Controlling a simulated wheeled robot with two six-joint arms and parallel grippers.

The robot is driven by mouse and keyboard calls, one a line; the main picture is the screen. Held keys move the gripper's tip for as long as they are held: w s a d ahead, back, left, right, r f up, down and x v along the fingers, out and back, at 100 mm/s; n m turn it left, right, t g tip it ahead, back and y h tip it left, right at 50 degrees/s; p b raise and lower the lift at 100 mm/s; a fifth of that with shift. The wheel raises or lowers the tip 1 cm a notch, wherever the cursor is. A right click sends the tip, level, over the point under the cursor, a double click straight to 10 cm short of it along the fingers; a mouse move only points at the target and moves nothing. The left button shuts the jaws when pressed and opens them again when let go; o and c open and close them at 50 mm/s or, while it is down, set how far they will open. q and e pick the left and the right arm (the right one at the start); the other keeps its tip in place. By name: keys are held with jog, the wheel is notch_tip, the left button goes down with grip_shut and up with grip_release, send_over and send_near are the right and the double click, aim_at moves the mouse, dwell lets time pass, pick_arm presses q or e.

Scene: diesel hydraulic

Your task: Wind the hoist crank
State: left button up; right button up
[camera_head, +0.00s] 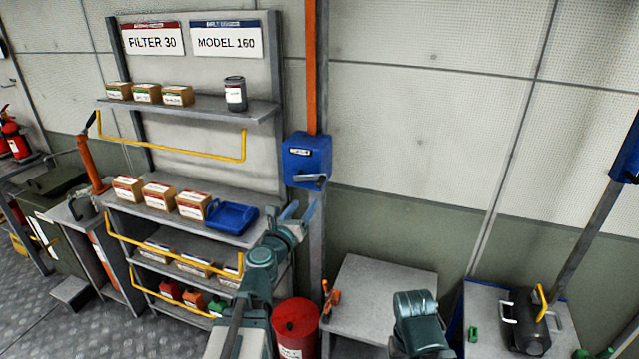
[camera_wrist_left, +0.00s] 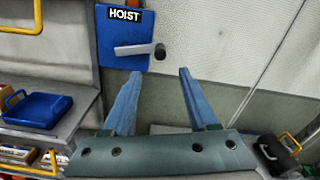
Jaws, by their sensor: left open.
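The hoist is a blue box (camera_head: 307,158) on a grey post beside the shelf unit, under an orange upright. Its crank (camera_head: 314,179) sticks out at the front near the bottom. In the left wrist view the box (camera_wrist_left: 112,52) is labelled HOIST, and the grey crank arm (camera_wrist_left: 136,49) points right, ending in a dark knob (camera_wrist_left: 159,51). My left gripper (camera_head: 300,210) is open and empty, just below the box. In the left wrist view its fingertips (camera_wrist_left: 160,73) are spread below the knob, one to each side, apparently not touching it. My right gripper is not visible.
Left of the hoist stands a shelf unit (camera_head: 190,107) with small boxes, yellow rails and a blue tray (camera_head: 231,217). A red drum (camera_head: 296,325) stands below, beside a grey bench (camera_head: 375,290). The wall right of the post is bare.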

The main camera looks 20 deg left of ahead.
aim_at(317, 186)
pick_arm(q)
jog(key=w, duration=1.3)
jog(key=shift+w+d, duration=0.3)
jog(key=shift+d, duration=0.05)
grip_shut()
dwell(0.9)
